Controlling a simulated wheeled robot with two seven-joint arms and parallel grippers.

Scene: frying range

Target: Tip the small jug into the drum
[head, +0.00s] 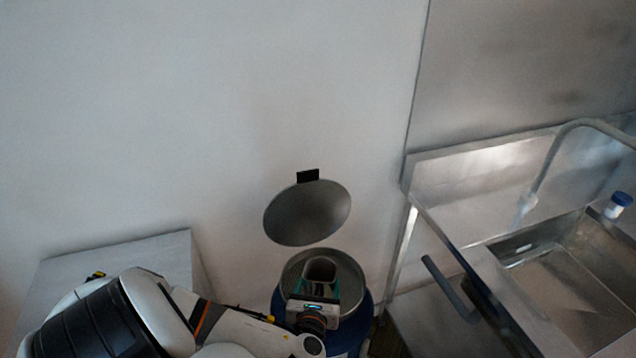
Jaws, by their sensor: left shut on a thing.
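The drum (358,333) is blue with a grey metal rim and stands upright at the bottom middle of the head view. Its round grey lid (307,214) is up behind the opening, with a black tab at its top edge. My left gripper (318,287) is over the drum's mouth and shut on the small jug (320,268). Only the jug's rounded upper part shows; the gripper hides the rest, so its contents and exact tilt cannot be told. My right gripper is not in view.
A metal sink unit (480,250) with a basin and a curved tap (548,165) stands on the right. A white bottle with a blue cap (617,204) is by the basin. A grey box-like surface (130,255) is at the left, behind my left arm. The wall is close behind the drum.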

